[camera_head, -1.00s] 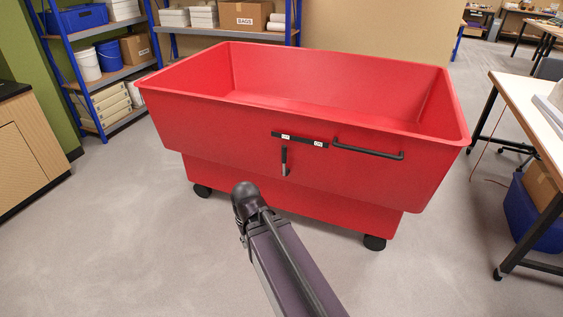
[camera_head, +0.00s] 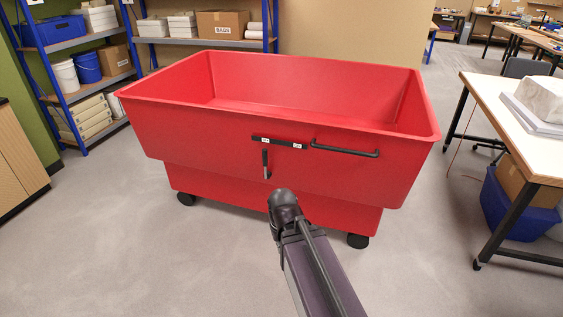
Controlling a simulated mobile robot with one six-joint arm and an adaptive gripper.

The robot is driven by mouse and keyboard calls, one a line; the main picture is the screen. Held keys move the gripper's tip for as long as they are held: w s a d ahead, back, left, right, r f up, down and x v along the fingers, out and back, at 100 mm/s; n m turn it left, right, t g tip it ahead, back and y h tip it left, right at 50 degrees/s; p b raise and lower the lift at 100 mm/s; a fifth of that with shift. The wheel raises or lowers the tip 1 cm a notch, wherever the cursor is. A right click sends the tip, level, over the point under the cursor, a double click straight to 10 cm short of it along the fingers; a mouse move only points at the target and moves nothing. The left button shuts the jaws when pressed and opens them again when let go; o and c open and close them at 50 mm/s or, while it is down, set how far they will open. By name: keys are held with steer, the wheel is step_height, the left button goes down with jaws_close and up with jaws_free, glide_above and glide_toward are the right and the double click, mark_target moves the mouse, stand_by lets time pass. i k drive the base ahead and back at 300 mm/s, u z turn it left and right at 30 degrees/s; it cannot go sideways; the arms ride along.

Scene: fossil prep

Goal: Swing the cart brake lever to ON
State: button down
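The red cart (camera_head: 225,142) stands in the middle of the head view, its long side facing me. The brake lever (camera_head: 265,160) is on that side, a short black bar with a grey lower end, and it hangs straight down. Above it is a black plate (camera_head: 279,142) with two small white labels, one near its middle and one at its right end; their text is too small to read. My arm reaches up from the bottom to a dark rounded joint, which appears just below and right of the lever. My gripper cannot be made out.
A black push handle (camera_head: 345,150) sits right of the plate. The cart stands on black casters (camera_head: 358,241). A white-topped table (camera_head: 500,110) with a blue bin (camera_head: 512,210) under it is at right. Shelves (camera_head: 105,77) stand behind left. The floor (camera_head: 130,260) before the cart is clear.

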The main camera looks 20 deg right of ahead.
mark_target(266, 175)
steer(key=z, duration=0.25)
steer(key=k, duration=0.55)
steer(key=z, duration=0.8)
steer(key=k, duration=0.6)
steer(key=z, duration=0.2)
steer(key=i, duration=1.2)
steer(key=u, duration=0.9)
steer(key=i, duration=0.7)
steer(key=u, duration=0.7)
steer(key=i, duration=0.8)
steer(key=u, duration=0.25)
